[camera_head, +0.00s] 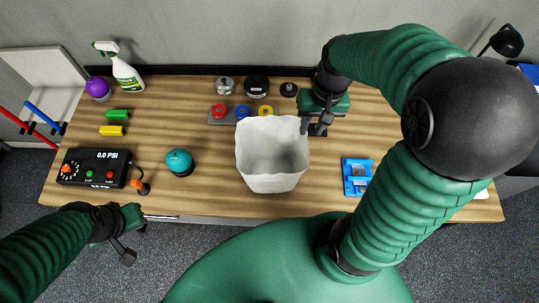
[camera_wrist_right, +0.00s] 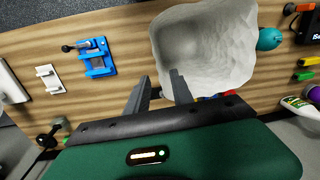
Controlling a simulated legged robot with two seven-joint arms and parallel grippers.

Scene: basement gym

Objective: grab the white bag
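The white bag (camera_head: 271,181) stands upright with its mouth open on the wooden table, near the middle. My right gripper (camera_head: 311,127) is above the table at the bag's far right corner. In the right wrist view the bag (camera_wrist_right: 210,50) is beyond the fingers, and the gripper (camera_wrist_right: 158,82) has its two fingers apart with nothing seen between them. One finger overlaps the bag's edge in that view; I cannot tell whether they touch. My left gripper (camera_head: 124,246) hangs in front of the table's front edge, far from the bag; its fingers are hard to make out.
A teal ball (camera_head: 179,162) stands left of the bag and a blue holder (camera_head: 356,176) lies to its right. Colored rings (camera_head: 242,111) sit behind it. A black pressure box (camera_head: 94,168) and a spray bottle (camera_head: 124,72) are on the left. Bare wood surrounds the bag's front.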

